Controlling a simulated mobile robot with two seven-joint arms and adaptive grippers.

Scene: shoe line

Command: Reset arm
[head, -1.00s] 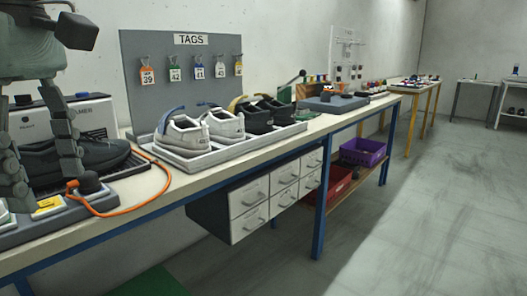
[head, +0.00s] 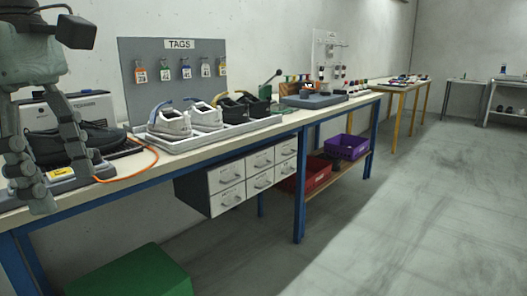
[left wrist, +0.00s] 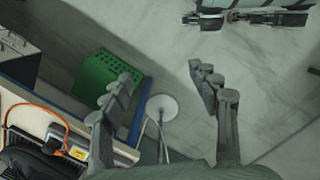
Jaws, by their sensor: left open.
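My left gripper (head: 50,150) hangs at the left of the head view, in front of the near end of the workbench (head: 150,170). Its two fingers are spread and nothing is between them. My right gripper does not show in either view.
A dark shoe (head: 75,140) with an orange cable beside it lies behind the gripper. A tray (head: 215,131) holds pale and dark shoes below the TAGS board (head: 190,90). A drawer unit (head: 240,180) hangs under the bench. A green crate (head: 135,272) stands on the floor; the right-hand aisle is clear.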

